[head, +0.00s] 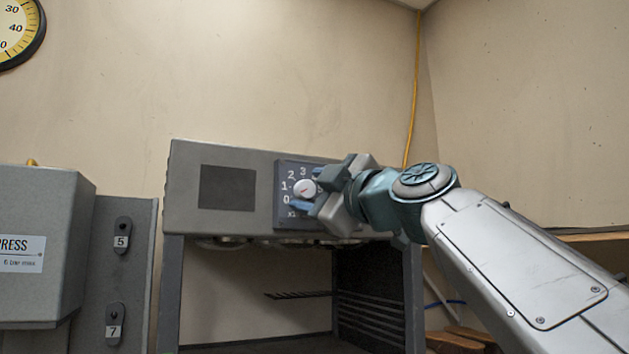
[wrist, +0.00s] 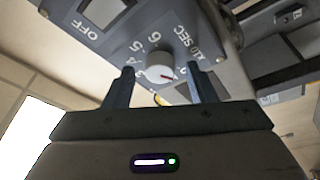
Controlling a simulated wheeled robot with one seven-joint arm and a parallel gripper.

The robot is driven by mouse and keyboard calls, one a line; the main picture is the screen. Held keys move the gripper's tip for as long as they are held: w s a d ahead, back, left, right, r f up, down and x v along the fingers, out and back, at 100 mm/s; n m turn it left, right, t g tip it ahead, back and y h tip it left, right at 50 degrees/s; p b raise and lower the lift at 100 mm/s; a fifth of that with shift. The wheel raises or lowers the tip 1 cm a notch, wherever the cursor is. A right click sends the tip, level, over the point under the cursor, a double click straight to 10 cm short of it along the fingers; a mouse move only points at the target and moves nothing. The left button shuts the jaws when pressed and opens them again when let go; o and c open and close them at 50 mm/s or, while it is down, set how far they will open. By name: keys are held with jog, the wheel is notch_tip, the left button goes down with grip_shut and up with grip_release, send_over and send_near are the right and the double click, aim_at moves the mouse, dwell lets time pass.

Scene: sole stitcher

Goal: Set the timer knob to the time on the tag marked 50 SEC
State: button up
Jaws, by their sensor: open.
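The timer knob (head: 304,189) is a round white dial with a red pointer, on the dark panel of a grey machine. In the head view 0, 1, 2 and 3 show around its left and top. The red pointer seems to lie toward the left, near 1; its exact setting is hard to tell. In the wrist view the knob (wrist: 159,66) sits between the two fingertips of my open gripper (wrist: 159,75), with 6, 5 and 4 and "x10 SEC" legible nearby. I cannot tell if the fingers touch it. I see no tag marked 50 SEC.
The grey machine (head: 185,225) has a dark blank panel (head: 227,187) left of the knob and an open bay with a rack below. Farther left stand a grey box with a PRESS label (head: 22,254) and a plate with hooks numbered 5 and 7. A round gauge hangs upper left.

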jog(key=c, duration=1)
jog(key=shift+o, duration=0.2)
jog(key=shift+f+m+b, duration=0.1)
jog(key=shift+m+b, duration=0.2)
